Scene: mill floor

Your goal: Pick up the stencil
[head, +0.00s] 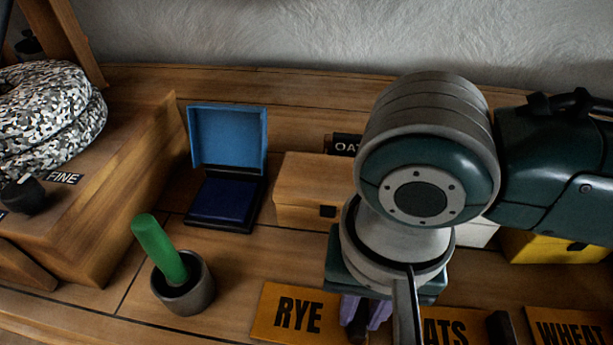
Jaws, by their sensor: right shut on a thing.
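The RYE stencil (299,314), an orange-yellow plate with black letters, lies at the bottom centre. My right gripper (361,315) points down at its right end, with its purple fingers shut on a dark grip there. My wrist hides part of this contact. An OATS stencil (455,328) lies to the right, partly hidden by my arm, with a black block (501,327) at its right end. A WHEAT stencil (570,328) is cut off at the lower right. My left gripper is not in view.
An open blue ink pad (224,197) stands behind, beside a wooden box (309,190). A grey cup (184,293) holds a green-handled tool (159,248). A raised wooden block (102,225) stands left. A yellow box (540,246) sits under my right arm.

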